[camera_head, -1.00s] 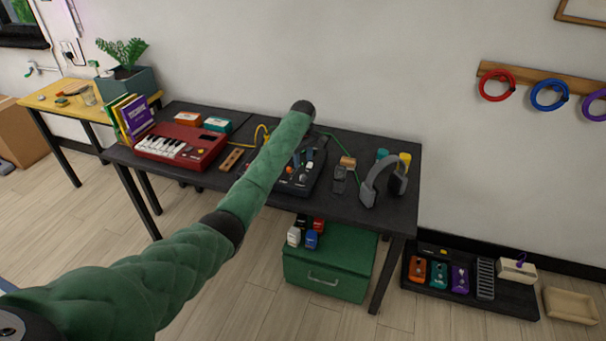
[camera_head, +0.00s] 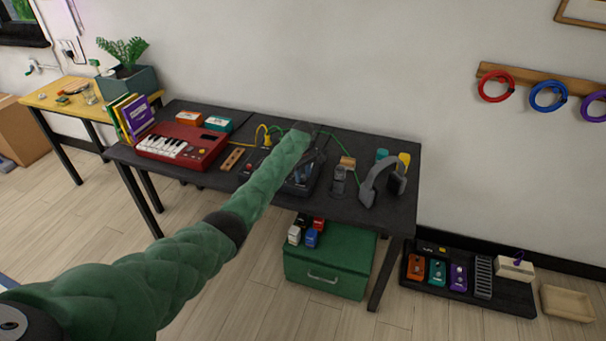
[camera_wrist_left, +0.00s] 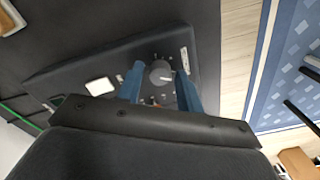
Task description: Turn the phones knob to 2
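In the left wrist view, a round grey knob (camera_wrist_left: 160,72) with a pale pointer line stands on the black mixer (camera_wrist_left: 80,74). The blue fingers of my left gripper (camera_wrist_left: 159,92) are apart, one on each side of the knob; I cannot tell whether they touch it. The knob's label and scale are too small to read. In the head view, the mixer (camera_head: 300,187) sits on the black table, and my green left arm covers much of it, including the knob. My right gripper is not in view.
On the black table (camera_head: 345,207), a red keyboard (camera_head: 180,146) stands left of the mixer. Grey headphones (camera_head: 373,183) and a small dark device (camera_head: 339,180) stand to its right. A green cable (camera_head: 338,140) runs behind. A green box (camera_head: 328,268) is below the table.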

